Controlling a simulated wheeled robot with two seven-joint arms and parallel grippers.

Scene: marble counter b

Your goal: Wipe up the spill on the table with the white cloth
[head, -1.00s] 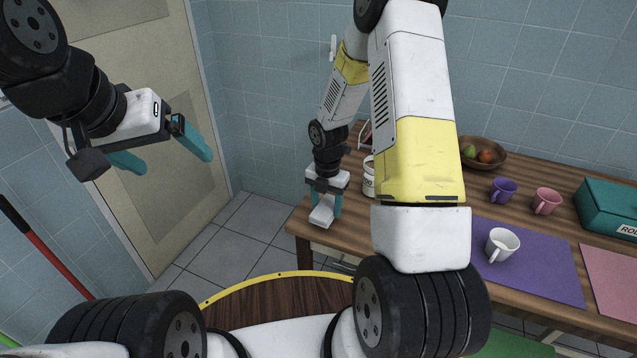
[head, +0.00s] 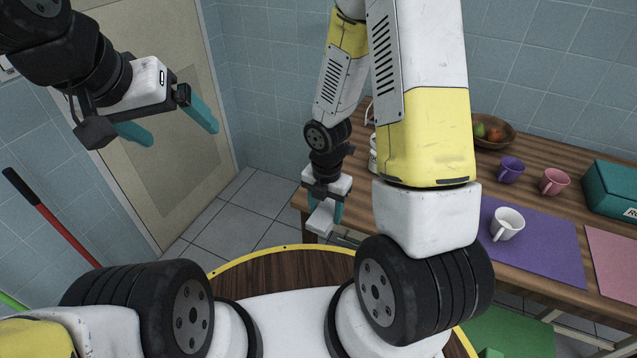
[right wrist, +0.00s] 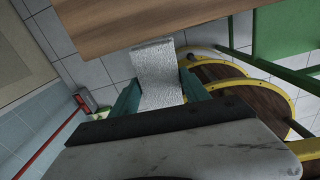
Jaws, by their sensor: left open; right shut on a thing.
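The white cloth (head: 321,221) is in my right gripper (head: 324,208), at the near left corner of the wooden table (head: 545,152). In the right wrist view the cloth (right wrist: 158,72) is a textured white piece between the two teal fingers (right wrist: 157,98); its far end overlaps the table edge (right wrist: 120,18) and floor shows around the rest. My left gripper (head: 180,136) is open and empty, high at the left in front of the door. I see no spill; my right arm hides part of the tabletop.
A white mug (head: 507,224) stands on a purple mat (head: 550,255). Behind are a purple mug (head: 510,170), a pink mug (head: 554,181), a fruit bowl (head: 495,132) and a teal box (head: 612,190). A white container (head: 373,155) is partly hidden behind my arm.

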